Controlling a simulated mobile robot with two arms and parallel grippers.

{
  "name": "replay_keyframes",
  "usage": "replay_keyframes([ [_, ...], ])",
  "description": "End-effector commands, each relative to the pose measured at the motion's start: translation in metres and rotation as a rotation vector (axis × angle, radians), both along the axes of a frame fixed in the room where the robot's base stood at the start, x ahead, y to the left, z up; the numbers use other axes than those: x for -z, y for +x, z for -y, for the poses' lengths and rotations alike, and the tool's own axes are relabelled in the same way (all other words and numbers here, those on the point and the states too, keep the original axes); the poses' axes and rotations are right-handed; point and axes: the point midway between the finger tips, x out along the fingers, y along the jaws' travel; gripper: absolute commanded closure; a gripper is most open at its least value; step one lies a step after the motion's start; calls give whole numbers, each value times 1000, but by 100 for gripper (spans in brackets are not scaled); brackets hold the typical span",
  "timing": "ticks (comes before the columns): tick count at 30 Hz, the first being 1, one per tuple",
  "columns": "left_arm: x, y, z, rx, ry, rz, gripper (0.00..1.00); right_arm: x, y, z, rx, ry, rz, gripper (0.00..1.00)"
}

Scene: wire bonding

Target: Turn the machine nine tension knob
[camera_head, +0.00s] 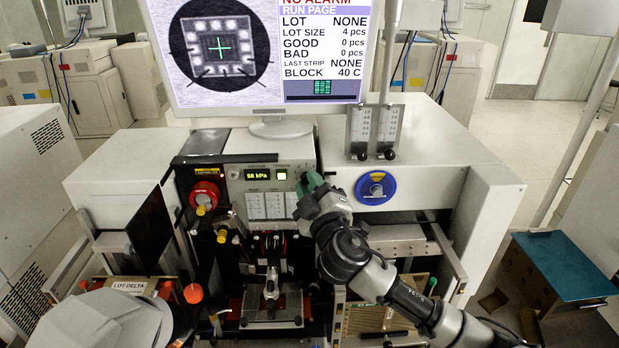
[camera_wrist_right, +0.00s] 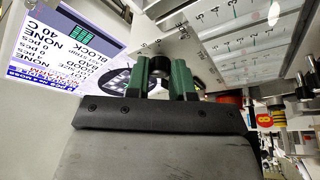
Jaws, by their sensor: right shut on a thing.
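My right gripper (camera_head: 308,184) is at the right end of the machine's grey front panel (camera_head: 262,173), reaching in from the lower right. In the right wrist view its two green fingers (camera_wrist_right: 168,72) are shut on a small dark round knob (camera_wrist_right: 159,66). The fingers hide most of this knob, and its marking and angle cannot be read. In the head view the knob is hidden behind the gripper. A small lit readout in kPa (camera_head: 258,173) is left of the gripper. My left gripper is not in view.
A monitor (camera_head: 271,110) stands above the panel.

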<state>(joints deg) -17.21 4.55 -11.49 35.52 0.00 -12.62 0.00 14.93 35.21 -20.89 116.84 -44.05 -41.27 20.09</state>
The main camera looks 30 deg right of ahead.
Motion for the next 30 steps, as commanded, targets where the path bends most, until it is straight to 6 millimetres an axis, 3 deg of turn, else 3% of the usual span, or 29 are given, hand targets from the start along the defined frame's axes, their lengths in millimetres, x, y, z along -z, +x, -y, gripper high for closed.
replay_keyframes([
  [3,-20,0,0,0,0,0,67,-6,0,1,1,-101,-53,100],
  [12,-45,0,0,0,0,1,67,-7,-1,2,1,-360,-174,100],
  [30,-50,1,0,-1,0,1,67,-8,0,2,2,-874,-420,100],
])
